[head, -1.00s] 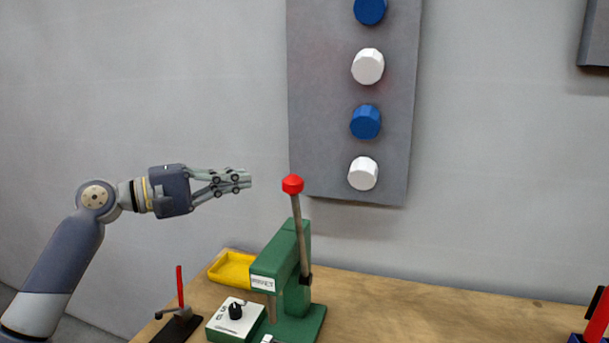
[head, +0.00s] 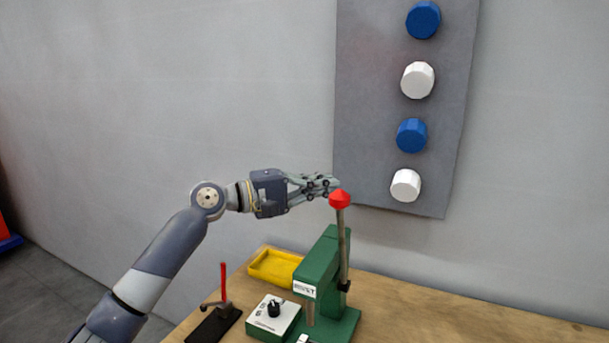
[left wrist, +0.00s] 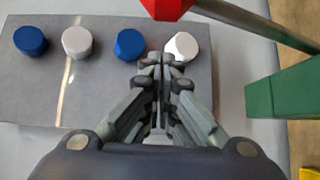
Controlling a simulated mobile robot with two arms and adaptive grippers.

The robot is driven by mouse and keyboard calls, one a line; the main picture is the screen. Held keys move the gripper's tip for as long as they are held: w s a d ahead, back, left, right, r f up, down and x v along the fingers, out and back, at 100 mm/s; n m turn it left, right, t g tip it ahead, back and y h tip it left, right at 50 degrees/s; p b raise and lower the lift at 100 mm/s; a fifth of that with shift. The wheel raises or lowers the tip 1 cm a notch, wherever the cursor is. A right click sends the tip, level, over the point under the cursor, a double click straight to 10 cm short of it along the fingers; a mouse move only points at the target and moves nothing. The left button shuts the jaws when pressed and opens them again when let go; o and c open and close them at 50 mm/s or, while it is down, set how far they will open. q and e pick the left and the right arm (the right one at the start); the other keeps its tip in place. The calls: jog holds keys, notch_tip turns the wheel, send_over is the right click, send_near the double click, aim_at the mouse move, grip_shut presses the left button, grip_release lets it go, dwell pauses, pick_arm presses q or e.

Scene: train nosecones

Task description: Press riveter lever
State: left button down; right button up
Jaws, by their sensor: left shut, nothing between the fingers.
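The green riveter (head: 322,270) stands on the wooden table. Its lever (head: 343,238) points upward, with a red knob (head: 340,200) on top. My left gripper (head: 334,184) is shut and empty, at about the knob's height and close to its left side in the head view. In the left wrist view the red knob (left wrist: 166,8) is at the top edge, just beyond and right of my fingertips (left wrist: 158,62). I cannot tell whether they touch. The green body (left wrist: 285,100) shows at the right there. My right gripper is in neither view.
A grey wall panel (head: 380,110) carries blue and white knobs behind the lever. A yellow tray (head: 272,268), a white-topped control box (head: 268,318) and a red-handled clamp (head: 223,290) are on the table (head: 450,305) near the riveter. The table right of the riveter is clear.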

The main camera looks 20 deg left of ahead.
pick_arm(q)
jog(key=s, duration=0.1)
jog(key=s+p, duration=0.1)
jog(key=s, duration=0.1)
jog(key=shift+d, duration=0.4)
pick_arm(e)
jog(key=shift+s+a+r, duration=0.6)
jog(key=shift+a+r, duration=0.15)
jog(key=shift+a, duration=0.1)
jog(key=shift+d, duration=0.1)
